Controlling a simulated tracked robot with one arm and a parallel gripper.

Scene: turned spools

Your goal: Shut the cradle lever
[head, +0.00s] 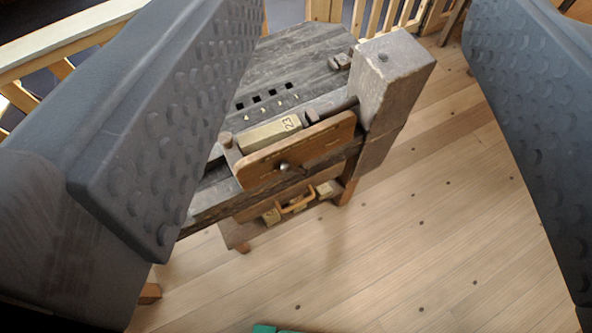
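The cradle seems to be the wooden assembly on the dark plank bench (290,70). It has a brass block marked 23 (270,133) and a brown wooden plate (310,145) with a round metal knob (284,167) on its front face. I cannot tell for certain which part is the lever, or whether it is open or shut. A dark bar runs from the brass block to a grey wooden post (390,80) at the right. My gripper (350,130) is wide open and empty. Its left finger hides the bench's left part.
Below the bench top is a lower wooden part with a handle (297,203) and brass pieces. A pale wooden railing (70,40) runs behind. A green edge (275,328) shows at the bottom. The plank floor (440,230) at the right is clear.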

